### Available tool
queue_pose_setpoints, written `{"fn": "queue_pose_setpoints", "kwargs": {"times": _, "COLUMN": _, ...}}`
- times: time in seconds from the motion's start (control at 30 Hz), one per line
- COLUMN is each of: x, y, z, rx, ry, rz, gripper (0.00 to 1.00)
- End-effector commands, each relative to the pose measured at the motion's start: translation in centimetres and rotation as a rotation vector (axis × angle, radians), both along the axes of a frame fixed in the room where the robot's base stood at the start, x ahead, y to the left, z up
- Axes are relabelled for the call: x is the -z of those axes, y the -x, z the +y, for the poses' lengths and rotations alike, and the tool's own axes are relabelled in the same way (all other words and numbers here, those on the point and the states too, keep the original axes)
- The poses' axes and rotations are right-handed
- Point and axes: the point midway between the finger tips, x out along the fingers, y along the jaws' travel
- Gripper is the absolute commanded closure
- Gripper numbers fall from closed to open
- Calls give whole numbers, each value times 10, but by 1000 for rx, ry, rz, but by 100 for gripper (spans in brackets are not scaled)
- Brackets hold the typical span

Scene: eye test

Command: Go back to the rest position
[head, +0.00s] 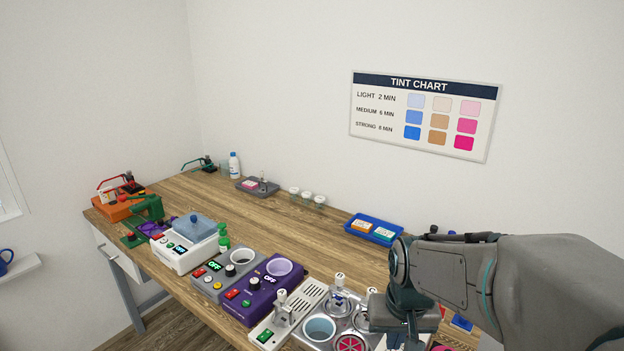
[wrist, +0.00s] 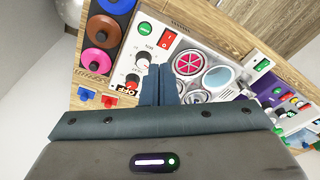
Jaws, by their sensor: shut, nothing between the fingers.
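My gripper (head: 411,335) is at the lower right of the head view, at the end of my grey arm. It points down over the front right part of the wooden bench (head: 290,211). In the wrist view my gripper (wrist: 159,72) shows its two dark fingers pressed together with nothing between them. The fingertips appear in front of a white panel with dials (wrist: 155,40) and metal-rimmed wells; I cannot tell the height above it.
A metal unit with round wells (head: 320,327) and a pink segmented disc (head: 350,343) lies near my gripper. A purple OFF device (head: 262,289), a grey OFF device (head: 212,284) and a blue tray (head: 373,229) stand on the bench. A tint chart (head: 424,116) hangs on the wall.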

Motion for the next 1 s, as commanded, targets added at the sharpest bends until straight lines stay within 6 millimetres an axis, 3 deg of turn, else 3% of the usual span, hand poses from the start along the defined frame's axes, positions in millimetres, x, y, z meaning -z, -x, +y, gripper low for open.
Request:
{"fn": "queue_pose_setpoints", "kwargs": {"times": 0.2, "x": -22, "y": 36, "z": 0, "rx": -24, "ry": 5, "rz": -83, "gripper": 100}}
{"fn": "queue_pose_setpoints", "kwargs": {"times": 0.5, "x": -36, "y": 78, "z": 0, "rx": -52, "ry": 16, "rz": -169, "gripper": 100}}
{"fn": "queue_pose_setpoints", "kwargs": {"times": 1.0, "x": -38, "y": 88, "z": 0, "rx": -60, "ry": 20, "rz": -189, "gripper": 100}}
